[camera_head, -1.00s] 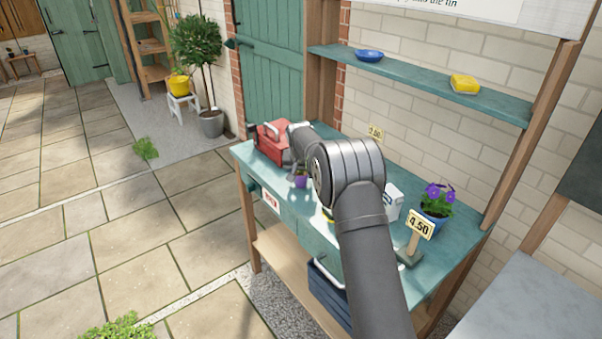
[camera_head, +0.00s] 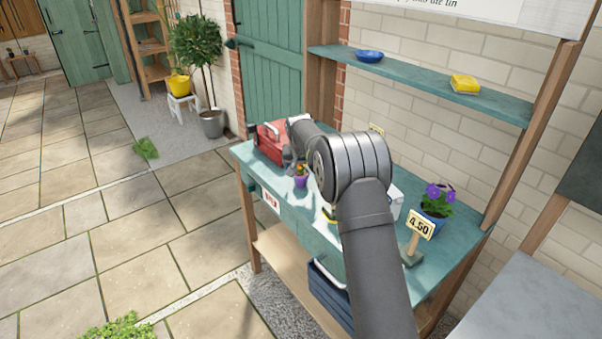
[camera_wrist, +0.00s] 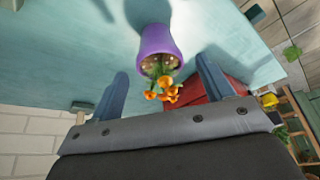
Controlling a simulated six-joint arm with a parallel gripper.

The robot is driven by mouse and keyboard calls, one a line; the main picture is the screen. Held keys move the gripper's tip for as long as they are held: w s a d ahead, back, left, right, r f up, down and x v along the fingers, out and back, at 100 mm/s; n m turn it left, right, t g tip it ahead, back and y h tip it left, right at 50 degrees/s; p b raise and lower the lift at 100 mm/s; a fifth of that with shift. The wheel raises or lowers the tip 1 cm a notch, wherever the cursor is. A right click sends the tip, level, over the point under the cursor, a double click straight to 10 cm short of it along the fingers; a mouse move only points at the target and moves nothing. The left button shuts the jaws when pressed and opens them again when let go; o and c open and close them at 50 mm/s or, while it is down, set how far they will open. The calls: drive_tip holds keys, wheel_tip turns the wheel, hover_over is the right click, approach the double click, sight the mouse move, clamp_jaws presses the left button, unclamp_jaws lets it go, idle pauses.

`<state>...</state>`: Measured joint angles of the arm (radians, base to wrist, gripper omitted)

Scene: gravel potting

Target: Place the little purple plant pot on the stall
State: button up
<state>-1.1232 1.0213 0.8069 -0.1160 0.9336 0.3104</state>
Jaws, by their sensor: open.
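The little purple plant pot (camera_head: 300,181) stands upright on the teal stall top (camera_head: 283,200), near its front left edge. In the wrist view the purple pot (camera_wrist: 160,46) shows with orange flowers and gravel at its mouth. My gripper (camera_wrist: 165,82) is open, with its two blue-grey fingers apart and nothing between them at the tips. The pot is just beyond the fingertips, apart from them. In the head view the gripper (camera_head: 290,158) is small and partly hidden, close behind the pot.
A red toolbox (camera_head: 270,143) stands at the stall's back left. A blue pot of purple flowers (camera_head: 435,205) and a 4.50 price sign (camera_head: 420,226) are at the right. A white box (camera_head: 395,200) is partly behind my arm. A shelf (camera_head: 420,85) runs above.

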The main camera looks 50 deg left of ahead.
drive_tip(key=v, duration=0.9)
drive_tip(key=x, duration=1.1)
drive_tip(key=shift+f, duration=0.35)
drive_tip(key=shift+w+a, duration=0.1)
drive_tip(key=shift+a, duration=0.1)
drive_tip(key=shift+r, duration=1.55)
